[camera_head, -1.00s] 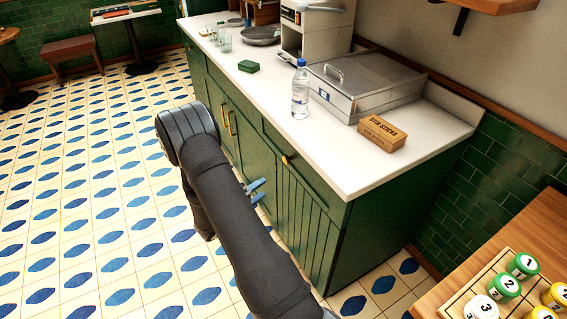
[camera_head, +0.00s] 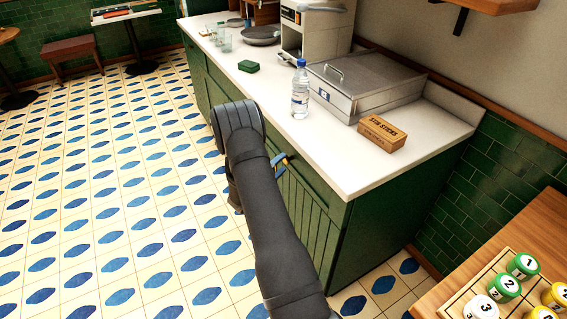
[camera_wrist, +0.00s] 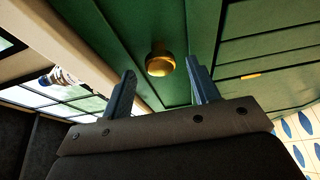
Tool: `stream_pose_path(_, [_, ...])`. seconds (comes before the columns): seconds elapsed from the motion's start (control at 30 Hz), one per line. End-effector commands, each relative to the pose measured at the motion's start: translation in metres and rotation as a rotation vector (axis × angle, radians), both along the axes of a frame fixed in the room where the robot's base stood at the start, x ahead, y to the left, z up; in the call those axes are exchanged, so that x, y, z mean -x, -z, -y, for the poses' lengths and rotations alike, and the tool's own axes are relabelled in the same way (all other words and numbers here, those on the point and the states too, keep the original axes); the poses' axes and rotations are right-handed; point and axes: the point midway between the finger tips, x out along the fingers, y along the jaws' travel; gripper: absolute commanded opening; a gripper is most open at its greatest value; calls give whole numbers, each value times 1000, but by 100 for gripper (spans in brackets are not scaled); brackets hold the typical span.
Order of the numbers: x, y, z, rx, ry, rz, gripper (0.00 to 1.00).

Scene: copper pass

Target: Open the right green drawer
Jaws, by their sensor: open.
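The right green drawer (camera_head: 316,181) sits under the countertop at the near end of the green cabinet. Its front looks flush, so it appears closed. Its round brass knob (camera_wrist: 160,62) shows clearly in the wrist view. My gripper (camera_wrist: 160,84) is open, with one blue finger on each side of the knob in that view. The knob looks a little beyond the fingertips; I cannot tell whether they touch it. In the head view my gripper (camera_head: 281,162) is at the drawer front, and the arm and fingers hide most of the knob.
The white countertop (camera_head: 345,180) overhangs just above the drawer. On it stand a water bottle (camera_head: 300,90), a metal box (camera_head: 365,88) and a wooden block (camera_head: 382,133). A wooden table with numbered jars (camera_head: 522,266) is at the lower right. The tiled floor in front is clear.

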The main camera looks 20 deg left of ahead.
Motion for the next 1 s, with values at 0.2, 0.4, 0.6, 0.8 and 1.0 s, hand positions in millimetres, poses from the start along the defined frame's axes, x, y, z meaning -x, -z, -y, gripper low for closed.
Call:
stream_pose_path(0.2, [-19,0,8,-1,0,0,55])
stream_pose_path(0.4, [-21,0,9,0,0,-1,55])
stream_pose_path(0.6, [-21,0,9,0,0,-1,39])
stream_pose_path(0.8, [-21,0,8,0,-1,-1,0])
stream_pose_path(1.0, [-18,0,6,0,-2,-1,0])
